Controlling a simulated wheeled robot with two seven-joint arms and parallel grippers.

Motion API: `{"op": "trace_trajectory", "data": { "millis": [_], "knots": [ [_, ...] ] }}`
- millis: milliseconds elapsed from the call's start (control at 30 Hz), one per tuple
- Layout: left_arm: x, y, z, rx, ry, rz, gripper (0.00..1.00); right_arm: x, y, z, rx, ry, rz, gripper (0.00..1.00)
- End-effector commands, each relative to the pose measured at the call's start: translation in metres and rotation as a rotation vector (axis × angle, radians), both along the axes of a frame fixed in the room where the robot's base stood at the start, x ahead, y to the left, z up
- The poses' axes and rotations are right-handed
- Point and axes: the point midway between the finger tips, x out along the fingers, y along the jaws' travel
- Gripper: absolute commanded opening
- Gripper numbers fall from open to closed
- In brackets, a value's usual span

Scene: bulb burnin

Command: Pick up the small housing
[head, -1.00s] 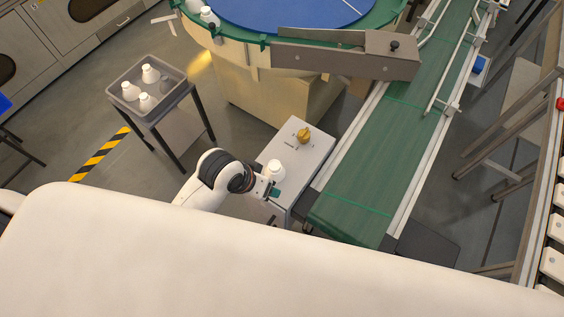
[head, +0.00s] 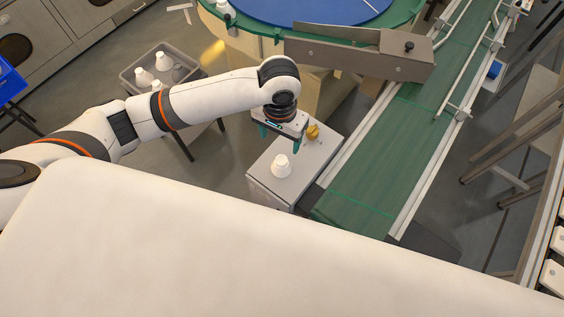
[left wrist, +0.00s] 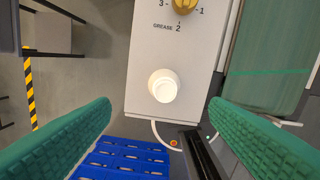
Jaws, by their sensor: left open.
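A small white housing (head: 281,168) stands upright on the grey box top (head: 262,173) beside the conveyor. In the left wrist view the housing (left wrist: 164,86) shows from above, between the green fingers and farther off. My left gripper (head: 280,141) is open and empty, pointing down above the box top, with its fingers apart. In the left wrist view the open fingers (left wrist: 160,104) frame the housing without touching it. More white housings (head: 144,77) sit in a grey tray (head: 126,77) at the left. My right gripper is out of view.
A yellow dial knob (head: 313,131) stands on the same box top, close behind the housing. A green conveyor (head: 372,160) runs along its right side. The round blue turntable (head: 300,8) and a metal guide (head: 350,58) are behind. My left arm partly covers the tray.

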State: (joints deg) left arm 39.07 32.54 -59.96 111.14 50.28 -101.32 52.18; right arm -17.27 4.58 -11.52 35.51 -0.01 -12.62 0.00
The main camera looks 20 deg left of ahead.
Motion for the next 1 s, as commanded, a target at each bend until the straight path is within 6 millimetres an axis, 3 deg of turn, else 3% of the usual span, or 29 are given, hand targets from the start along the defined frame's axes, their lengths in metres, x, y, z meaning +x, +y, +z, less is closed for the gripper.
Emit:
{"op": "trace_trajectory", "data": {
  "millis": [200,467,700,1000],
  "knots": [
    [-0.001,0.000,-0.038,0.001,0.003,0.000,0.70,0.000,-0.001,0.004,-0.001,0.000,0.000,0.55],
    [-0.002,-0.002,-0.059,-0.002,0.001,-0.003,0.70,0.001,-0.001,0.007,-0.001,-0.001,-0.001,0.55],
    [-0.006,-0.006,-0.094,-0.001,0.000,-0.002,0.70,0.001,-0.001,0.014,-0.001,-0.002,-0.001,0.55],
    [-0.006,-0.006,-0.106,-0.003,-0.003,-0.004,0.70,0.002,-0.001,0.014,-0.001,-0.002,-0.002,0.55]
  ]
}}
